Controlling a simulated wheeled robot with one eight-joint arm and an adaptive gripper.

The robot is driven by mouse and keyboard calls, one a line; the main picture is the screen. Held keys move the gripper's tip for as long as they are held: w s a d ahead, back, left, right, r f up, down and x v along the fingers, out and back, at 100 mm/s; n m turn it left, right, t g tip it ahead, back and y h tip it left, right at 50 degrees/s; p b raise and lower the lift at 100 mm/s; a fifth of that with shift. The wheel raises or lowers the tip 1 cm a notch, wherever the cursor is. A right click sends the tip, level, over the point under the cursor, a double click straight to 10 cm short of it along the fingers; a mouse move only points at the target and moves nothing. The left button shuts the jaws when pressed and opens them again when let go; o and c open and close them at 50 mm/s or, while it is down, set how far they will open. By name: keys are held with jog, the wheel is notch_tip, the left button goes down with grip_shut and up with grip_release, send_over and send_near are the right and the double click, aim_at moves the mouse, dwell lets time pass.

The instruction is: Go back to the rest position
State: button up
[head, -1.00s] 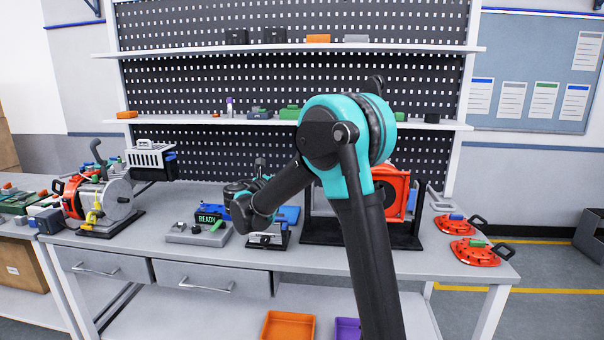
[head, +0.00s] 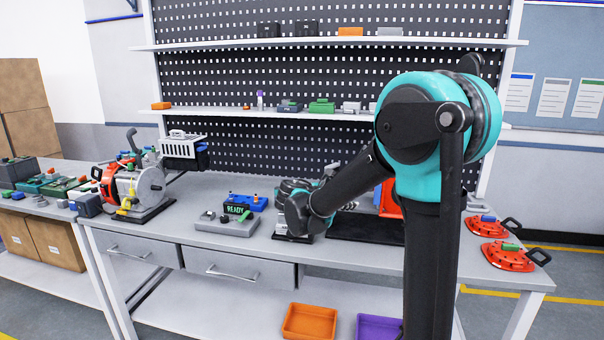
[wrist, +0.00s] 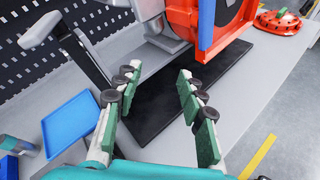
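My gripper (wrist: 158,105) shows in the wrist view with its two green-padded fingers spread apart and nothing between them. It hangs above a black base plate (wrist: 160,98) that carries an orange machine (wrist: 205,22) with a blue strip. In the head view my arm reaches over the workbench (head: 225,268), and the gripper itself is hidden behind my arm. The black base plate (head: 365,228) and part of the orange machine (head: 390,198) show behind my arm there.
A blue tray (wrist: 80,122) lies left of the gripper. Red round covers (head: 500,256) with black handles lie at the bench's right end. A red and silver machine (head: 135,188) stands at the left. A box reading READY (head: 238,210) sits mid-bench. Orange (head: 310,321) and purple (head: 378,328) bins stand below.

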jog(key=s+d+f+m+g+y, duration=0.2)
jog(key=s+d+f+m+y, duration=0.15)
jog(key=s+f+m, duration=0.35)
jog(key=s+d+f+m+g+y, duration=0.2)
jog(key=s+d+f+m, duration=0.3)
jog(key=s, duration=0.5)
jog(key=s+a+f+m+y, duration=0.2)
jog(key=s+f+m, duration=0.2)
jog(key=s, duration=0.2)
jog(key=s+a+f+m+g+y, duration=0.1)
jog(key=s+a+f+m+y, duration=0.2)
jog(key=s+f+m, duration=0.1)
jog(key=s+m, duration=0.1)
jog(key=s, duration=0.1)
jog(key=shift+s+f, duration=0.3)
